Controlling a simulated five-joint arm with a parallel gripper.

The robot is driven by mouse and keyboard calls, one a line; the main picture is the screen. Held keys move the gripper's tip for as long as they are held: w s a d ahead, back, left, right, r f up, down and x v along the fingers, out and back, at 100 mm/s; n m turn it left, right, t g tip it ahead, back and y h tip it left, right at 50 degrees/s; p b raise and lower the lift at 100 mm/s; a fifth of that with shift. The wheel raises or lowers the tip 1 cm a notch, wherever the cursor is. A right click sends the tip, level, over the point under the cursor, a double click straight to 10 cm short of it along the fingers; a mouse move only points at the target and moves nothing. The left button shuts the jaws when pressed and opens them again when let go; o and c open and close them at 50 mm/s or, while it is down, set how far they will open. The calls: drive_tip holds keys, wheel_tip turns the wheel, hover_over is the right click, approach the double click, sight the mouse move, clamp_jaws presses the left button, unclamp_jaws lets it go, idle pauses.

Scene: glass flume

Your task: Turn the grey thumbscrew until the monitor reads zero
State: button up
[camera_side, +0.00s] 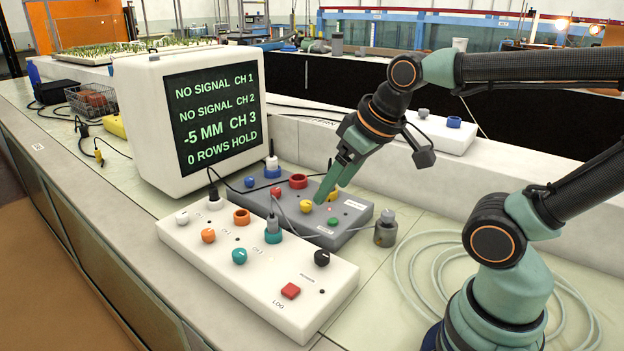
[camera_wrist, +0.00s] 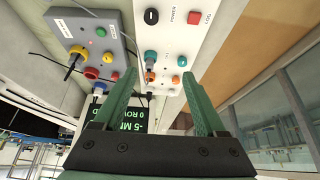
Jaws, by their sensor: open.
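The monitor (camera_side: 216,115) is a white box with green text: no signal on CH 1 and CH 2, "-5 MM CH 3" and "0 ROWS HOLD". A small grey metal piece (camera_side: 385,230) with a narrower top stands on the bench right of the grey control box (camera_side: 350,228); it looks like the grey thumbscrew, but I cannot be certain. My gripper (camera_side: 323,198) is over the grey box, left of that piece, its fingertips near a yellow knob (camera_side: 306,206). In the wrist view my gripper (camera_wrist: 158,88) is open, with nothing held; the grey piece is not clear there.
A white control box (camera_side: 250,275) with knobs, sockets and a red button (camera_side: 290,291) lies in front of the grey box. Thin cables run across both boxes. A coiled pale hose (camera_side: 425,265) lies on the bench at the right. A raised ledge (camera_side: 480,160) runs behind.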

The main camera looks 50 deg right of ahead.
drive_tip(key=m+g, duration=0.6)
drive_tip(key=m, duration=0.6)
approach(389, 213)
wheel_tip(389, 213, down, 9)
drive_tip(key=shift+s+a+r, duration=0.1)
drive_tip(key=shift+r, duration=0.05)
drive_tip(key=shift+c, duration=0.3)
clamp_jaws()
drive_tip(key=shift+n, duration=1.1)
drive_tip(key=shift+o, duration=0.2)
unclamp_jaws()
